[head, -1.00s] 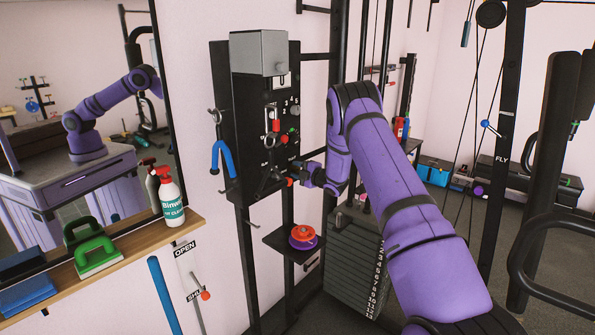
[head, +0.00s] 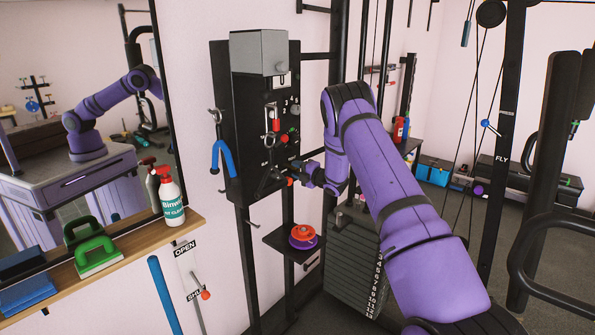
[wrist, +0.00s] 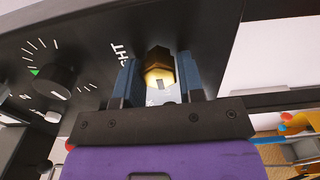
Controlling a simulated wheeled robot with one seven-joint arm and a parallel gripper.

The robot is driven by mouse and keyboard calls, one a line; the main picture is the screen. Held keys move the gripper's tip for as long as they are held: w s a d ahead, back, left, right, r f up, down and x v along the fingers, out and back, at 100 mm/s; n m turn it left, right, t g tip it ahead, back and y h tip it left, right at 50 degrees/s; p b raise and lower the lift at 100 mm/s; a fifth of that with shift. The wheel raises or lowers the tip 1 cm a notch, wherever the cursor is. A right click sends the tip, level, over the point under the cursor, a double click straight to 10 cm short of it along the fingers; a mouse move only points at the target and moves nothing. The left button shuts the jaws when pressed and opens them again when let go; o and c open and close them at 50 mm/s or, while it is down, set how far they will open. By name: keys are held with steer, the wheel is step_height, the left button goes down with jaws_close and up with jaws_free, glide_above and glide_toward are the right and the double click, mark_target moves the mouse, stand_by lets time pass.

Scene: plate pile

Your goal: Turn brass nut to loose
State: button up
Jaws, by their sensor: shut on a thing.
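The brass nut (wrist: 158,66) shows in the wrist view on the dark panel (wrist: 90,35), between my gripper's two blue-grey fingers. My gripper (wrist: 160,80) is shut on the nut, one finger on each side of it. A small pale mark shows on the nut's near face. In the head view my gripper (head: 308,172) is at the lower right of the black wall panel (head: 243,140). The nut itself is too small or hidden to make out there.
A dial with a green mark (wrist: 55,80) sits left of the nut. A grey box (head: 258,52) tops the panel, and a blue forked handle (head: 222,158) hangs on its left. A small shelf with red and purple discs (head: 303,237) is below. A weight stack (head: 355,262) stands to the right.

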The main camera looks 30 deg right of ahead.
steer(key=o, duration=0.9)
steer(key=v, duration=1)
steer(key=shift+s, duration=0.4)
steer(key=shift+d, duration=0.15)
